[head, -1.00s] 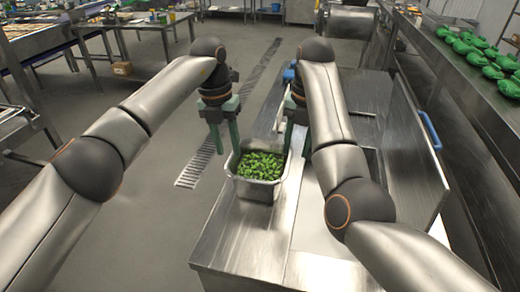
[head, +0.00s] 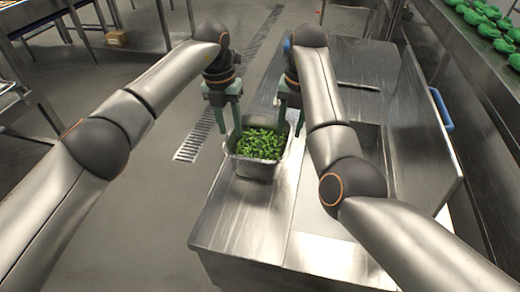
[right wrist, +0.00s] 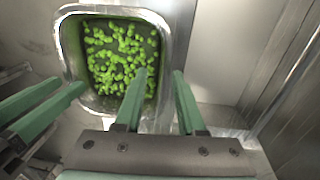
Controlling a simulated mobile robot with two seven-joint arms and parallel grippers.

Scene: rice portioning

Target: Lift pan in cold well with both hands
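The pan (head: 257,170) is a steel container full of small green pieces, near the left edge of the steel counter. Its rim also shows in the right wrist view (right wrist: 165,42). My left gripper (head: 228,130) is open at the pan's left side, one finger over the rim and one outside. My right gripper (head: 290,129) is at the right side. In the right wrist view its fingers (right wrist: 161,72) are apart, one over the inside of the pan and one outside the right rim. The pan's underside is hidden, so I cannot tell what it rests on.
The steel counter (head: 240,225) has bare surface in front of the pan. An opening and a raised panel with a blue handle (head: 441,110) are to the right. A shelf with green items (head: 485,22) runs along the far right. A floor drain (head: 195,142) lies left.

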